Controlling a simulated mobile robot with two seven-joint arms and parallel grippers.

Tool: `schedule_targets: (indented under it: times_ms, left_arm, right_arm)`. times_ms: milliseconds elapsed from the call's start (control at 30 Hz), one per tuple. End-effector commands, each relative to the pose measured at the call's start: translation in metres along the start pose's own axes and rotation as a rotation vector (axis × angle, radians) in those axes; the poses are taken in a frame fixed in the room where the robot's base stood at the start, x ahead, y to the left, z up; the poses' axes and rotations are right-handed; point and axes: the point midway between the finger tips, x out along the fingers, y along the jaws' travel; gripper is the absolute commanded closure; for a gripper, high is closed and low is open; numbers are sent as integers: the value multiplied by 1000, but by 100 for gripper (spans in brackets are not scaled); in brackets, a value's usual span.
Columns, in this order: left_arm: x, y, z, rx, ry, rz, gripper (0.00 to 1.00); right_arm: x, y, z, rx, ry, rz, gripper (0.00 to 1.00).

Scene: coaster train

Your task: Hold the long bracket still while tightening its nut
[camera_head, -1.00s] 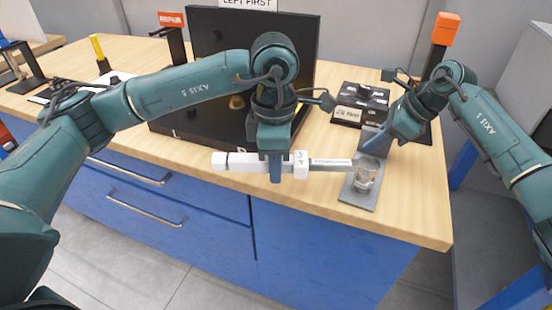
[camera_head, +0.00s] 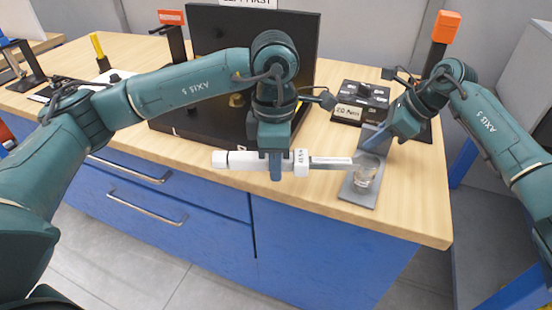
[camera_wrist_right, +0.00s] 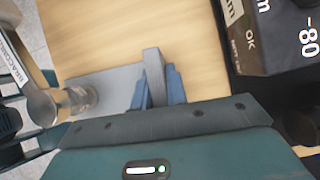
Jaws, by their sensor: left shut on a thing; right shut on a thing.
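My left gripper (camera_head: 276,172) is shut around the white handle of a torque wrench (camera_head: 240,161). The wrench lies level, and its silver shaft points right, its end at a clear, shiny cylinder (camera_head: 366,174) on the long bracket's grey base plate (camera_head: 358,197). The wrench's end also shows at the left of the right wrist view (camera_wrist_right: 40,104), beside the cylinder (camera_wrist_right: 82,98). My right gripper (camera_head: 374,142) is shut on the bracket's upright end. In the right wrist view its blue fingers flank the grey upright (camera_wrist_right: 154,68). The nut itself cannot be made out.
A black box with a printed label (camera_head: 350,113) stands just behind the bracket. A large black panel and tray (camera_head: 215,130) lie behind my left gripper. An orange-topped post (camera_head: 447,25) stands at the back right. The wooden top (camera_head: 415,205) is bare right of the bracket.

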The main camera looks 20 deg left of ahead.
Motion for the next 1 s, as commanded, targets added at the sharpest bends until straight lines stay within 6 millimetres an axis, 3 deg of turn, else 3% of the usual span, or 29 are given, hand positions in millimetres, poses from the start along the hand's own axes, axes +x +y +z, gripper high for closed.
schedule_targets:
  times_ms: [1000]
  left_arm:
    - [9,1,1,0,-6,4,100]
  right_arm:
    - [0,0,0,1,1,1,100]
